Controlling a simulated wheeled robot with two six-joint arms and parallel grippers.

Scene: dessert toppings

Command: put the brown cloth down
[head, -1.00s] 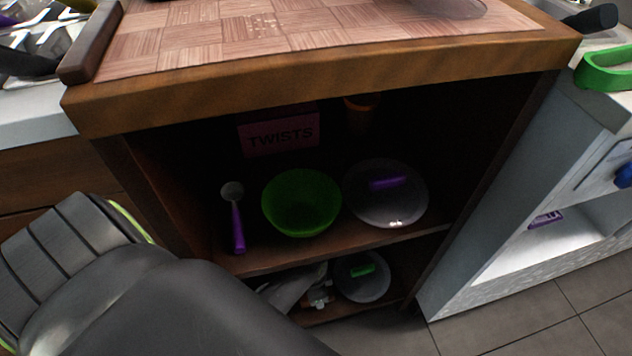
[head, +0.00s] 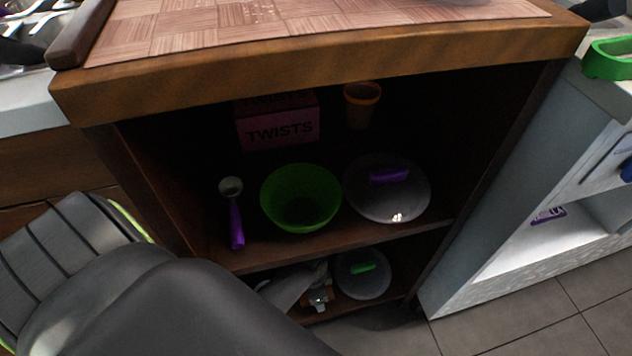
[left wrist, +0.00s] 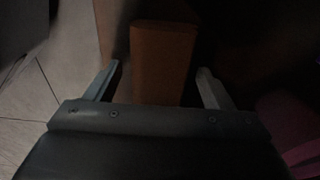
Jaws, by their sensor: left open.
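In the left wrist view my left gripper (left wrist: 160,82) is open, its two pale fingers spread wide. An orange-brown, flat-faced upright shape (left wrist: 165,60) shows between and beyond the fingers. It may be the brown cloth, but the picture is too dark to be sure. Whether a finger touches it cannot be told; dark gaps show on both sides. I see no brown cloth for certain in the head view. My right gripper is in neither view.
The open cabinet's upper shelf holds a green bowl (head: 301,197), purple-handled scoop (head: 235,215), clear lid (head: 386,205), TWISTS box (head: 278,125) and orange cup (head: 361,104). A green-handled lid (head: 362,285) lies below. Tiled floor (head: 510,325) is clear at right.

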